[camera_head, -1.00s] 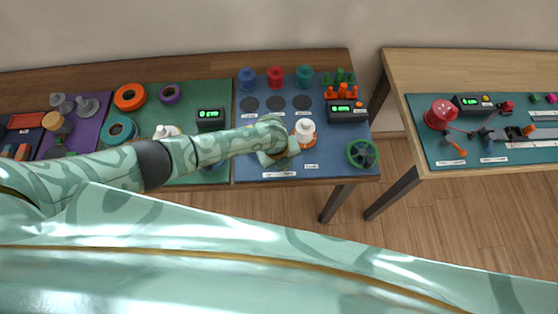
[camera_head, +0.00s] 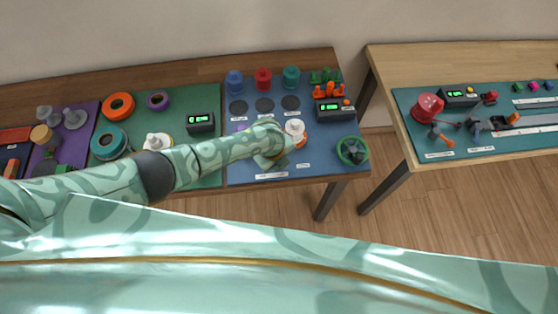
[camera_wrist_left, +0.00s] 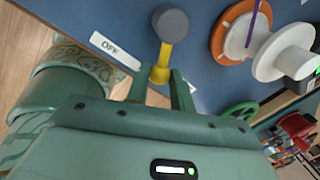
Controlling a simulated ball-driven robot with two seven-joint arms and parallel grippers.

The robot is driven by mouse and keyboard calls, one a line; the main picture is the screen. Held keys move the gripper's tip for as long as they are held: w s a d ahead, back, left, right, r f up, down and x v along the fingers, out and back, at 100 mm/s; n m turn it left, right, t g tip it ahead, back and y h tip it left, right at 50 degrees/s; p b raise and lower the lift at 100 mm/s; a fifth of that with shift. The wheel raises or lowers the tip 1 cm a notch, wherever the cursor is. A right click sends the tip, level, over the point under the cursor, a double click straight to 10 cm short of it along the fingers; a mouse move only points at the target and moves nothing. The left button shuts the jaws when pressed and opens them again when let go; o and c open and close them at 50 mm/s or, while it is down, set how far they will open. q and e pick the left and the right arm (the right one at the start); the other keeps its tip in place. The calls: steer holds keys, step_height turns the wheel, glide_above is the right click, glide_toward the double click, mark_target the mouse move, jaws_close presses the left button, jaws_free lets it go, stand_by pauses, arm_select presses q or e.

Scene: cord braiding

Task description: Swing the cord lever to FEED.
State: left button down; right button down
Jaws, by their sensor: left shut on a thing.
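The cord lever shows in the left wrist view as a yellow bar (camera_wrist_left: 165,56) with a round grey knob (camera_wrist_left: 172,24). It rises from the blue board. My left gripper (camera_wrist_left: 167,78) is shut on the lever's yellow bar, with the knob beyond the fingertips. A white label reading OFF (camera_wrist_left: 115,50) lies beside the lever. A second label is mostly behind the fingers and cannot be read. In the head view my left gripper (camera_head: 272,158) is low over the blue board and hides the lever. My right gripper is not in view.
A white spool on an orange disc (camera_head: 295,130) stands close to the right of my left gripper. A green handwheel (camera_head: 352,151) is farther right, and a black display box (camera_head: 334,110) sits behind. A gap separates this table from the light wood table (camera_head: 400,75).

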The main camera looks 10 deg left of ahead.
arm_select(q)
steer(key=c, duration=1.2)
jaws_free()
steer(key=shift+c, duration=0.2)
step_height(320, 180, up, 16)
steer(key=s+a+p, duration=0.2)
steer(key=p, duration=0.4)
steer(key=shift+p, duration=0.35)
steer(key=shift+s, duration=0.1)
